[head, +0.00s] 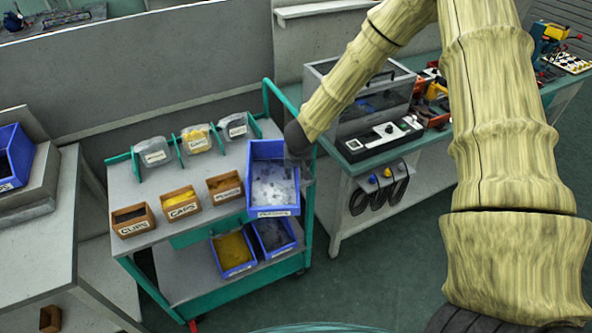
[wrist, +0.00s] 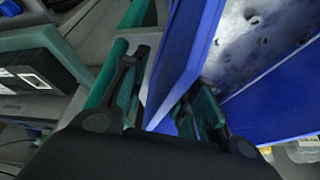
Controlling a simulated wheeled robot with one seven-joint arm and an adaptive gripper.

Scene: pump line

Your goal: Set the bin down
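A blue bin (head: 273,210) with grey, shiny contents and a white label on its front is at the right end of the cart's top. In the wrist view its blue wall (wrist: 190,60) runs between the two fingers of my gripper (wrist: 165,105), one on each side. My gripper looks shut on this wall. In the head view my gripper (head: 302,158) is at the bin's right rim, mostly hidden by my arm's dark end. The bin looks raised above the cart's top, but its underside is hidden, so I cannot tell the gap.
The green-framed cart (head: 150,238) holds several small brown boxes and clear bins on top. Two blue bins, one with yellow contents (head: 232,252), are on its lower shelf. A grey workbench (head: 335,200) with a clear-sided machine stands close right. A table (head: 55,215) stands left.

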